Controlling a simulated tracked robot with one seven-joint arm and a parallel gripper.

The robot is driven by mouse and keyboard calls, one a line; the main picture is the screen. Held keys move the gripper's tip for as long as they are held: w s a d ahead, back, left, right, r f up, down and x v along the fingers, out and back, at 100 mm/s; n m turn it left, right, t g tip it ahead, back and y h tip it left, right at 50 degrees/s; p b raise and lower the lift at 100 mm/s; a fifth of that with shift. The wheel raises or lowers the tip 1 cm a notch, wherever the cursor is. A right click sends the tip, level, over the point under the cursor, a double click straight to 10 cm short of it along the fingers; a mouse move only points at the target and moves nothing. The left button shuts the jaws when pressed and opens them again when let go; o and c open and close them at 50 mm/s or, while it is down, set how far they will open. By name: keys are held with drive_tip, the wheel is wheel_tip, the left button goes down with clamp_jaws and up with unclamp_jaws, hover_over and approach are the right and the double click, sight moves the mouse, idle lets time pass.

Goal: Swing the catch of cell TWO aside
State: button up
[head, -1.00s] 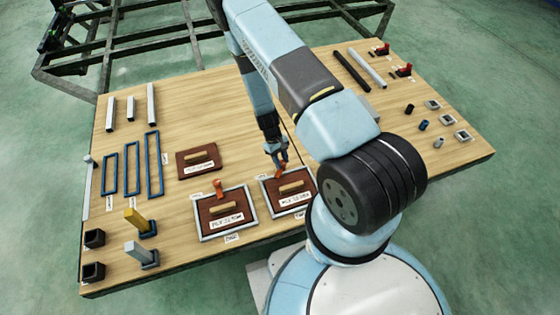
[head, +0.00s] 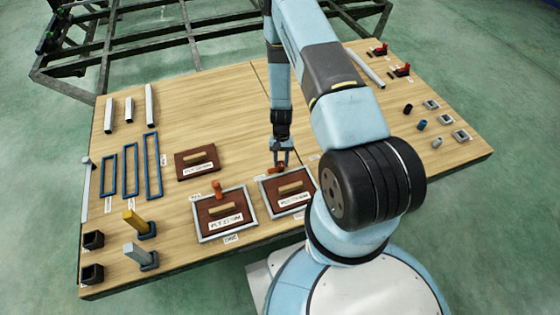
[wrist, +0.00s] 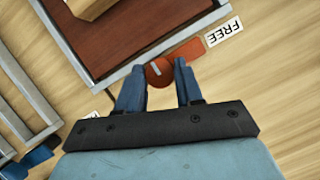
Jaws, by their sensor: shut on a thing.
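The orange catch (head: 275,168) of the right-hand framed cell (head: 268,204) sits at that cell's far edge; I take this cell as TWO, though its tag is too small to read. My gripper (head: 281,162) points down there. In the wrist view, my gripper (wrist: 160,76) has its blue fingers on both sides of the catch's round knob. The catch's flat arm (wrist: 186,50) lies along the outside of the grey frame (wrist: 130,68), pointing toward a tag reading FREE (wrist: 224,33). The brown board (wrist: 120,35) inside looks clear of the arm.
The left-hand framed cell (head: 197,222) has its own upright orange catch (head: 217,189) over its board. A loose brown board (head: 184,166) with a wooden handle lies behind it. Blue frames (head: 131,166) lie farther left. Bare wood surrounds the far side of my gripper.

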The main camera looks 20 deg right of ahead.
idle(0.4)
drive_tip(key=o, duration=1)
drive_tip(key=shift+r, duration=0.1)
drive_tip(key=v, duration=1.3)
drive_tip(key=shift+d+r, duration=0.15)
drive_tip(key=shift+r, duration=0.05)
drive_tip(key=shift+w, duration=0.15)
